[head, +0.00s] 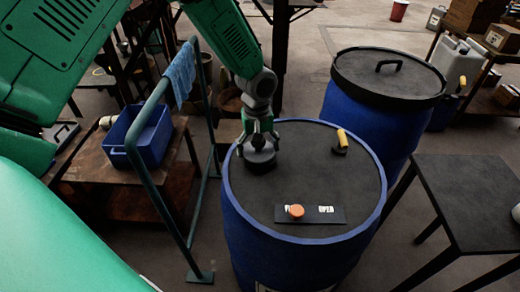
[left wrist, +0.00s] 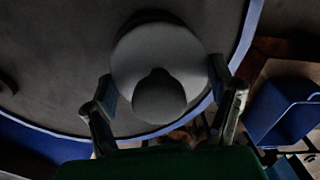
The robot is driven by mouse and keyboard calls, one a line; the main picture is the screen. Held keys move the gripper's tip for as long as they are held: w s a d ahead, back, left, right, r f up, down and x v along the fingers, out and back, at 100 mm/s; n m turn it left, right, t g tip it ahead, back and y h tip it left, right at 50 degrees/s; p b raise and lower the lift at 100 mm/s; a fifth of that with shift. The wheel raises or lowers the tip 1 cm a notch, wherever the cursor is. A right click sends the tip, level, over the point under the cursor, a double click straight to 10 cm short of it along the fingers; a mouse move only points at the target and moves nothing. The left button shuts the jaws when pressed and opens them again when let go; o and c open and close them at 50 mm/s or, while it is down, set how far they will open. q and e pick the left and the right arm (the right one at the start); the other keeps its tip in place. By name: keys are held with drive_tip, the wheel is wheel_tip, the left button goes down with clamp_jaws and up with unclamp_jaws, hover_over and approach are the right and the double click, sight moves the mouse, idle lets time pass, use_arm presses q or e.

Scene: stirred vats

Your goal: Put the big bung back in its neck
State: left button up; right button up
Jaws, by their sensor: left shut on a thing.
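The big bung (head: 260,160) is a dark round plug at the left back of the near blue vat's grey top (head: 300,170). My left gripper (head: 259,140) points down over it and is shut on it. In the left wrist view the bung (left wrist: 145,50) is a wide grey disc with a round knob, between the two fingers of the gripper (left wrist: 165,95). The neck is not visible; the bung and gripper hide what lies beneath. I cannot tell whether the bung is seated or just above the top. My right gripper is not in view.
The vat top also carries a yellow-handled fitting (head: 342,139) and a dark plate (head: 335,216) with an orange knob. A green rail (head: 148,108) with a blue cloth (head: 181,72) stands left. A lidded vat (head: 365,120) stands behind, a black table (head: 470,190) right.

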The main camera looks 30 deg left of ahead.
use_arm(q)
drive_tip(key=shift+a+f, duration=0.15)
drive_tip(key=shift+f, duration=0.25)
drive_tip(key=shift+d+r, duration=0.1)
drive_tip(key=shift+d, duration=0.6)
drive_tip(key=o, duration=1.5)
drive_tip(key=shift+a, duration=0.3)
drive_tip(key=shift+a+r, duration=0.1)
drive_tip(key=shift+a, duration=0.05)
drive_tip(key=r, duration=0.7)
drive_tip(key=d+r, duration=0.1)
drive_tip(key=r, duration=0.2)
drive_tip(key=shift+r+p, duration=0.3)
drive_tip(key=shift+r, duration=0.1)
drive_tip(key=shift+a+r, duration=0.25)
drive_tip(key=shift+r, duration=0.3)
drive_tip(key=shift+a, duration=0.3)
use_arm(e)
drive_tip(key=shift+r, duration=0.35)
